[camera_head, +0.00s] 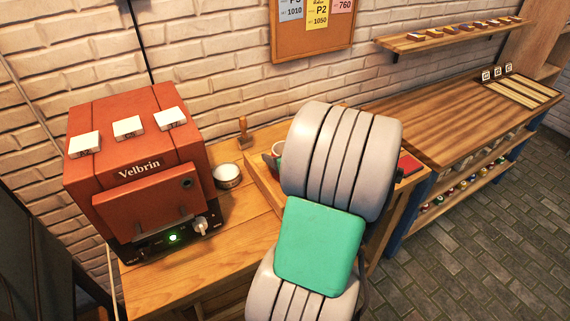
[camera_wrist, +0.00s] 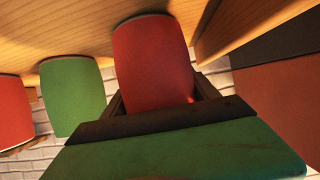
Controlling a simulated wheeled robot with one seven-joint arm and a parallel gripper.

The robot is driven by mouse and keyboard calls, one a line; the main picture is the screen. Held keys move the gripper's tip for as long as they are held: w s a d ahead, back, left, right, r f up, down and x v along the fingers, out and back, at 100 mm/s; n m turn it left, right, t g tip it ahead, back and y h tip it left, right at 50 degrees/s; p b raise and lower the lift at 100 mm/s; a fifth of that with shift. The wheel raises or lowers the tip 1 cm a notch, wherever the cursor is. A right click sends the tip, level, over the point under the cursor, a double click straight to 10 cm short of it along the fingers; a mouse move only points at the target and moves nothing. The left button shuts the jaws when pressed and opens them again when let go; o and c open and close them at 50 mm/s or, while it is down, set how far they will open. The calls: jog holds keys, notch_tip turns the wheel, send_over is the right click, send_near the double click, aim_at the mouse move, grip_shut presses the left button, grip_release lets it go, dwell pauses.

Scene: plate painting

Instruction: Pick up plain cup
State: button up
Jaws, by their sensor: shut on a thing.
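A plain red cup-like thing (camera_wrist: 152,58), with no pattern showing, is between the dark jaws of my gripper (camera_wrist: 160,97) in the wrist view. My gripper is shut on it. One end of it is against or close to a wooden surface (camera_wrist: 85,22); I cannot tell if they touch. A similar green one (camera_wrist: 73,97) and another red one (camera_wrist: 12,110) stand to the left, apart from the jaws.
The orange-red Velbrin oven (camera_head: 140,170) stands left on the wooden table (camera_head: 170,280). A small white round pot (camera_head: 227,176) is beside it. A wooden tray (camera_head: 262,186) is partly behind my arm. A long bench (camera_head: 440,120) lies right. A brick wall (camera_head: 215,60) is behind.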

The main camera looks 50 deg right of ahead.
jog(key=c, duration=0.7)
jog(key=shift+c, duration=0.7)
jog(key=shift+r, duration=0.1)
